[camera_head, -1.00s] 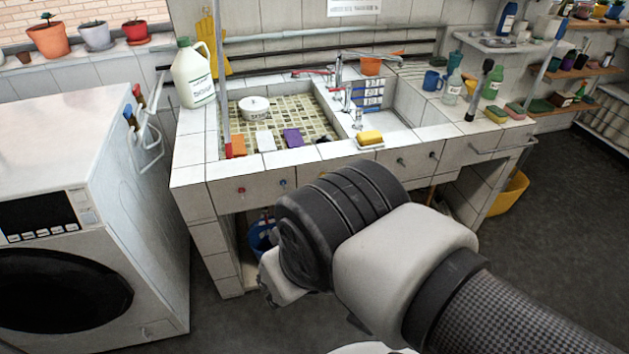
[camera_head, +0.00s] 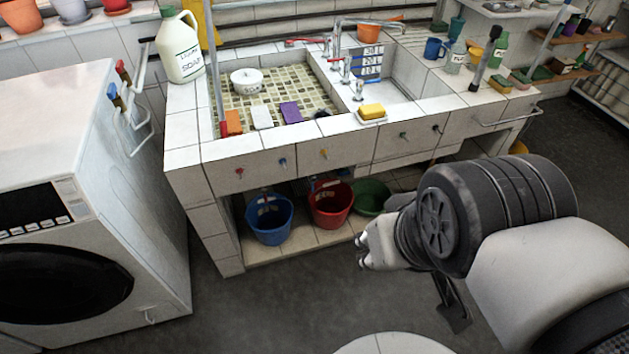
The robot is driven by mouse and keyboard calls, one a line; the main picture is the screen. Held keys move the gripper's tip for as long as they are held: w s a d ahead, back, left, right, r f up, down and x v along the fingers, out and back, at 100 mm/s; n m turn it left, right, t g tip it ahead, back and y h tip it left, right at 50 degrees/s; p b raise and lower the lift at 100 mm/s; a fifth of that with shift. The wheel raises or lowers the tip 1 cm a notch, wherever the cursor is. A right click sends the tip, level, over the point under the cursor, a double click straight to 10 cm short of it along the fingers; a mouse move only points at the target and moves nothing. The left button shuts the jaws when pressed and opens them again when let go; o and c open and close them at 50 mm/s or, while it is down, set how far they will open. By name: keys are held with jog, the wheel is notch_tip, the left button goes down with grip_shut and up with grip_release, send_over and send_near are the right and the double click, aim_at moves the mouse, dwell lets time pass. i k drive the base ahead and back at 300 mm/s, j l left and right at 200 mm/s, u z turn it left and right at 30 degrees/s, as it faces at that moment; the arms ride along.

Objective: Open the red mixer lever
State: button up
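The red mixer lever (camera_head: 303,41) lies roughly level at the back of the tiled sink, to the left of the chrome tap (camera_head: 337,50). My arm's wrist is at the lower right, in front of the sink cabinet and well away from the lever. A dark part of my gripper (camera_head: 453,306) shows below the wrist, pointing down over the floor. The rest of the gripper is hidden behind the wrist, so its opening does not show.
A white soap jug (camera_head: 182,48) stands at the sink's back left corner. A white pot (camera_head: 246,79) and several sponges sit in the mosaic basin (camera_head: 300,92). A yellow sponge (camera_head: 372,111) lies at the front rim. Blue (camera_head: 269,220) and red (camera_head: 330,204) buckets stand below.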

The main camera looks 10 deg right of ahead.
aim_at(347, 58)
jog(key=i+z, duration=0.1)
jog(key=i, duration=0.4)
jog(key=i+j+z, duration=0.15)
jog(key=i, duration=0.35)
jog(key=i+j+z, duration=0.1)
jog(key=i, duration=0.35)
jog(key=i+j+z, duration=0.15)
jog(key=i, duration=0.35)
